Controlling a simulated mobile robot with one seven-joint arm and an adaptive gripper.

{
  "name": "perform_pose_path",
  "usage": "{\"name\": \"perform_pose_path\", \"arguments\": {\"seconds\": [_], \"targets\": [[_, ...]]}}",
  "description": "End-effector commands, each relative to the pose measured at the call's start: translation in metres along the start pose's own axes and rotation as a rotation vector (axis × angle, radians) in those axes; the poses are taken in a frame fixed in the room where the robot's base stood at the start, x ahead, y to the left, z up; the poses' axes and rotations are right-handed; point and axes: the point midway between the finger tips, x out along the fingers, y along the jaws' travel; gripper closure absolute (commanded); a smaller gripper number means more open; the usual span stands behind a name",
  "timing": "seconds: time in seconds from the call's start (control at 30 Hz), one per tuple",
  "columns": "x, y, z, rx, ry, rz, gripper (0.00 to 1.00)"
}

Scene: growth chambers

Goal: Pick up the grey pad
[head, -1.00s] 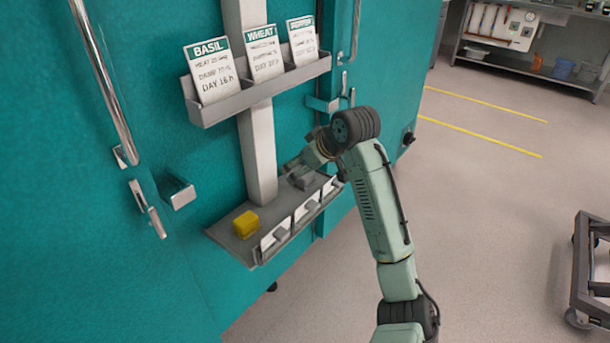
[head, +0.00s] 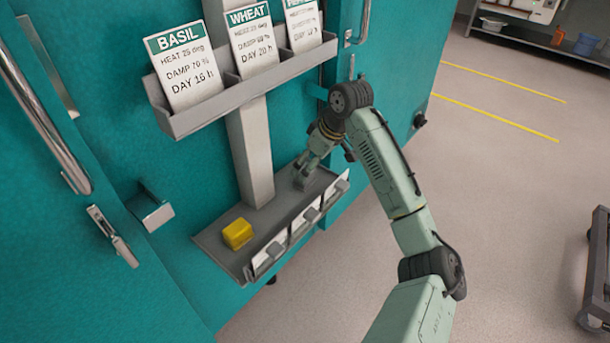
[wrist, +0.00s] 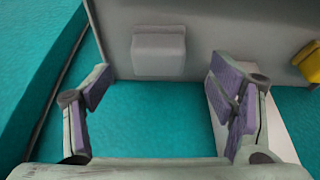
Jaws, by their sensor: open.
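The grey pad (wrist: 158,53) is a small light-grey block on the lower grey shelf (wrist: 215,25), seen in the wrist view. It lies beyond my fingertips, centred roughly in the gap between them. My gripper (wrist: 160,88) is open, with purple-lined fingers apart and nothing between them. In the head view my gripper (head: 303,178) reaches down at the right part of the lower shelf (head: 215,243), and it hides the pad there.
A yellow block (head: 237,233) sits left on the same shelf; it also shows in the wrist view (wrist: 308,62). White cards with grey pieces (head: 311,215) line the shelf front. An upper rack (head: 190,122) holds labelled cards. A grey post (head: 252,150) stands behind the shelf.

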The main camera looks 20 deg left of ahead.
Motion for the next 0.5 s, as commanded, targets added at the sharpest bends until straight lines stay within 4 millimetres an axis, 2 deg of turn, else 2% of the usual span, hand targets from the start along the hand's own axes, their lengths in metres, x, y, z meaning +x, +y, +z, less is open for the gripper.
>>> {"name": "perform_pose_path", "arguments": {"seconds": [0.13,0.33,0.5], "targets": [[0.012,0.000,-0.003,0.000,-0.001,-0.001,0.23],[0.043,0.001,-0.006,0.000,-0.001,-0.002,0.23],[0.054,0.001,-0.006,0.000,-0.001,0.000,0.23]]}}
